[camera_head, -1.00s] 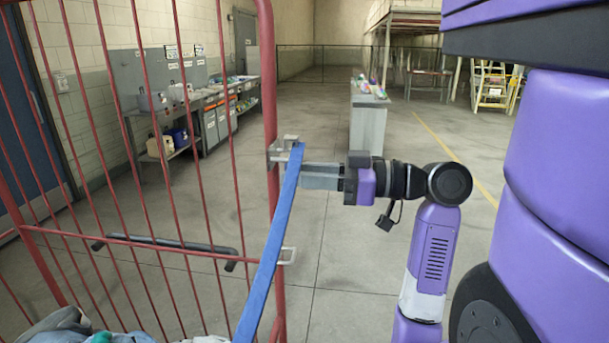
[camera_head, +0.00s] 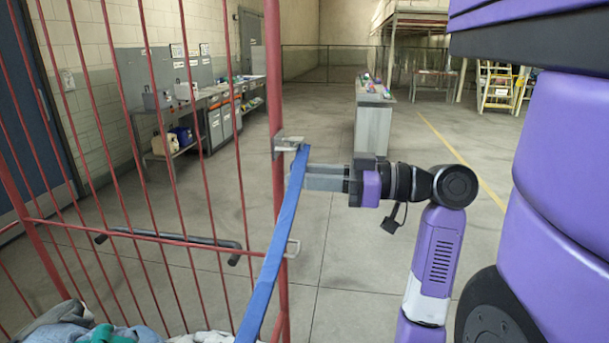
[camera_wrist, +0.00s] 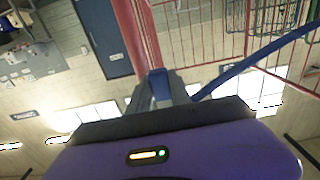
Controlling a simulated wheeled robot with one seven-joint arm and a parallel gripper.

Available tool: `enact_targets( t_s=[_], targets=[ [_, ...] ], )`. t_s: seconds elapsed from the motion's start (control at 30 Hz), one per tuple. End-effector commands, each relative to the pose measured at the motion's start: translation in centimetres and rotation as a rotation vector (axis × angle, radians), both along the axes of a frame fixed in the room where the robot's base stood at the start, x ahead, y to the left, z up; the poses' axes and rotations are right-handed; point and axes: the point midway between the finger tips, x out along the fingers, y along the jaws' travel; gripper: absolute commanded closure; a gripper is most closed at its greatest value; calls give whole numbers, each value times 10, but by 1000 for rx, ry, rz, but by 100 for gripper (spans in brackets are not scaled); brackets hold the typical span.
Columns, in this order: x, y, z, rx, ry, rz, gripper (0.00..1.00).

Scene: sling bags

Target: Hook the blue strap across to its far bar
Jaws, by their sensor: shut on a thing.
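The blue strap (camera_head: 270,265) rises from the bottom of the head view along the red cage's near-side post (camera_head: 275,90). My gripper (camera_head: 300,177) is shut on the strap's upper end, just right of the post. A grey metal bracket (camera_head: 288,143) on the post is beside the strap's top end; whether they touch is unclear. In the wrist view my gripper (camera_wrist: 160,85) points toward the red post (camera_wrist: 138,35), and the strap (camera_wrist: 262,52) runs off to the right from the fingers. The strap's other end is out of the head view.
Cloth bundles (camera_head: 85,328) lie in the cage at the lower left. A dark bar (camera_head: 170,240) lies behind the cage wires.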

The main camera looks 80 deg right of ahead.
Motion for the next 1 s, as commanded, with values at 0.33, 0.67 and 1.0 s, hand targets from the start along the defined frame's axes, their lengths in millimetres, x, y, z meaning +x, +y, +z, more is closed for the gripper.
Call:
enact_targets(
  t_s=[0.33, 0.67, 1.0],
  targets=[
    [0, 0, 0, 0, 0, 0, 50],
    [0, 0, 0, 0, 0, 0, 32],
    [-1, 0, 0, 0, 0, -1, 32]
  ],
)
